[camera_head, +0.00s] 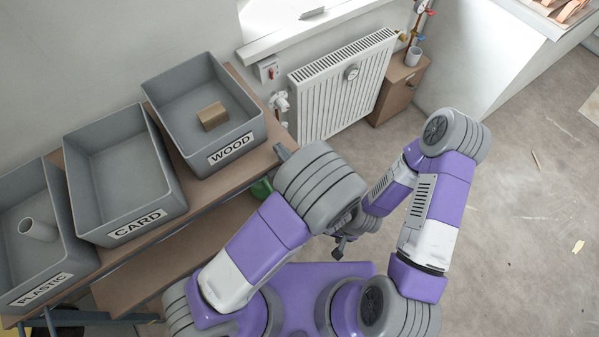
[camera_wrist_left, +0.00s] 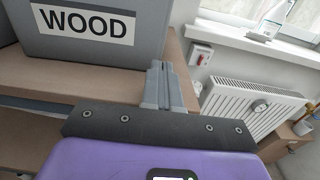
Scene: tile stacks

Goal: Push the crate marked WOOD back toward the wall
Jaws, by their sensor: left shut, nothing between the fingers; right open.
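The grey crate marked WOOD (camera_head: 181,136) stands on the brown shelf at the right end of a row of crates, with a tan block (camera_head: 212,116) inside. Its label also shows in the left wrist view, on the crate's front (camera_wrist_left: 150,50). My left gripper (camera_head: 283,152) is at the shelf's right end, beside the crate's front right corner. My right gripper (camera_head: 341,245) is open, low in front of my body, partly hidden by my left arm.
The CARD crate (camera_head: 126,217) and PLASTIC crate (camera_head: 62,252) stand to the left on the shelf (camera_head: 236,182). A white radiator (camera_head: 343,88) is on the wall to the right, with a small brown cabinet (camera_head: 398,88) beyond. The floor at right is mostly clear.

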